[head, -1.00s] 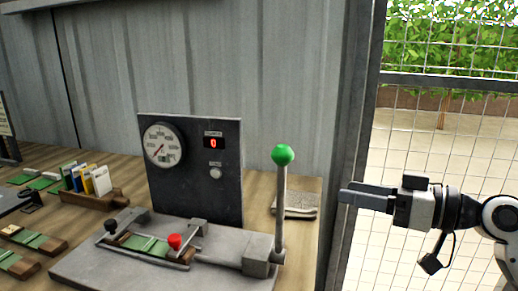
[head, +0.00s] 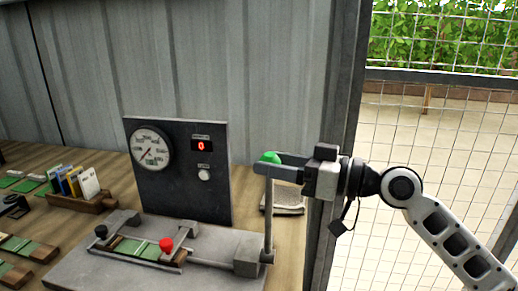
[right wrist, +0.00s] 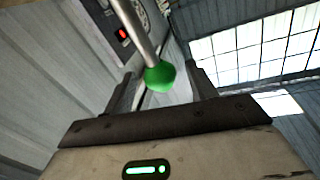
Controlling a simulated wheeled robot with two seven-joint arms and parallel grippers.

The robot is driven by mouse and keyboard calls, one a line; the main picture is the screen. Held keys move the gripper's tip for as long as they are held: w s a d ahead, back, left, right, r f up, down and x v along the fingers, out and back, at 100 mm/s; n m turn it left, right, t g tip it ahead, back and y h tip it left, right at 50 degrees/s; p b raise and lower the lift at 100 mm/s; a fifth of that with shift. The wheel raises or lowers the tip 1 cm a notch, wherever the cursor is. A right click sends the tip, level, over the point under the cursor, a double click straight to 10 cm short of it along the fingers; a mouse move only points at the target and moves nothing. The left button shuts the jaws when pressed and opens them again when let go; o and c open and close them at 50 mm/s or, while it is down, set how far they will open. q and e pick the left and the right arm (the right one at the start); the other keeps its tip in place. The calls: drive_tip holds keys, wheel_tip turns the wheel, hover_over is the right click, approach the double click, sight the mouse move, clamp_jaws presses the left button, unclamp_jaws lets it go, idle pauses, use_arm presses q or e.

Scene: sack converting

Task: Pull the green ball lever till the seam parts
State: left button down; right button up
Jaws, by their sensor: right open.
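The green ball (head: 270,157) tops an upright grey lever (head: 268,215) at the right end of the grey test fixture (head: 100,270). My right gripper (head: 272,165) is open, with its fingers on either side of the ball. In the right wrist view the ball (right wrist: 160,76) lies between the two spread fingers, and I cannot tell whether either touches it. A green fabric strip (head: 138,248) lies in the fixture between a black knob (head: 101,231) and a red knob (head: 166,244). My left gripper is out of view.
A dark panel with a round dial (head: 151,147) and a red display reading 0 (head: 201,146) stands behind the fixture. A card rack (head: 82,201) and green samples lie at left. A grey pad (head: 288,202) lies behind the lever. A post and mesh fence stand at right.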

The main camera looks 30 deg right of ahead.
drive_tip(key=shift+r+p+x, duration=0.2)
drive_tip(key=shift+p+x, duration=0.25)
drive_tip(key=shift+x, duration=0.8)
drive_tip(key=shift+w+a+f, duration=0.2)
drive_tip(key=shift+w+a, duration=0.15)
drive_tip(key=shift+w, duration=0.05)
clamp_jaws()
drive_tip(key=shift+a, duration=0.1)
